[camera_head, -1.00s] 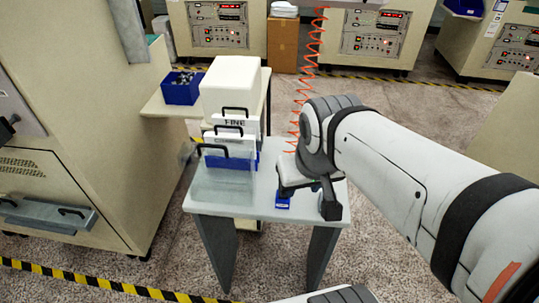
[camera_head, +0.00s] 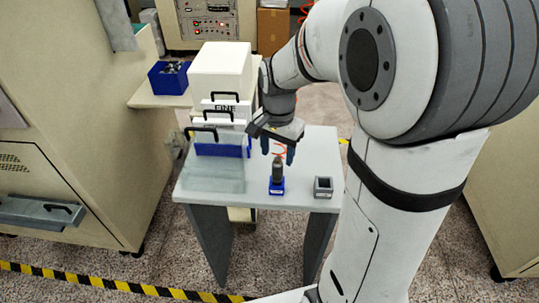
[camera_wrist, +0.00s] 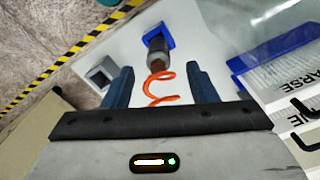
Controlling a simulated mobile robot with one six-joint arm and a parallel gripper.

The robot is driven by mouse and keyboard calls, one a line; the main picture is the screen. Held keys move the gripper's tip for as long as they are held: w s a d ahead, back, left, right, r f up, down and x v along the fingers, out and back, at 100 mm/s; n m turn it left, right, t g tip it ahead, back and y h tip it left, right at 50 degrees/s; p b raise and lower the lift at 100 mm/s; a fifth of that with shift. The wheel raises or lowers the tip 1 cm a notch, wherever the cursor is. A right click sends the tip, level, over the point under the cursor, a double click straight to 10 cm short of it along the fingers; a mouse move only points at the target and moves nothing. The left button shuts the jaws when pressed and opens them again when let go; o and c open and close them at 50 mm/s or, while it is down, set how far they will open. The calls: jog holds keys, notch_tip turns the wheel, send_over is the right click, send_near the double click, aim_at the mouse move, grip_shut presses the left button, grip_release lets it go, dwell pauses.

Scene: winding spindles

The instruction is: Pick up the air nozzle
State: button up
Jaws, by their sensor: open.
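The air nozzle (camera_head: 277,171) is a dark grey cylinder standing upright in a small blue holder (camera_head: 277,187) on the small table (camera_head: 225,186). An orange coiled hose (camera_wrist: 160,86) rises from its top. My gripper (camera_head: 279,152) is above the nozzle, with its fingers pointing down. In the wrist view the fingers are apart, the hose shows between them, and the nozzle (camera_wrist: 158,54) lies just beyond the fingertips. The gripper is open and holds nothing.
A small grey square holder (camera_head: 323,187) stands to the right of the blue one. White box-like bins (camera_head: 222,70) with black handles stand at the table's left side. A blue bin (camera_head: 169,77) of small parts sits behind.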

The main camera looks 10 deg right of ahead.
aim_at(278, 171)
notch_tip(278, 171, down, 8)
jog(key=shift+d+r+p, duration=0.1)
jog(key=shift+p, duration=0.45)
jog(key=shift+c, duration=0.3)
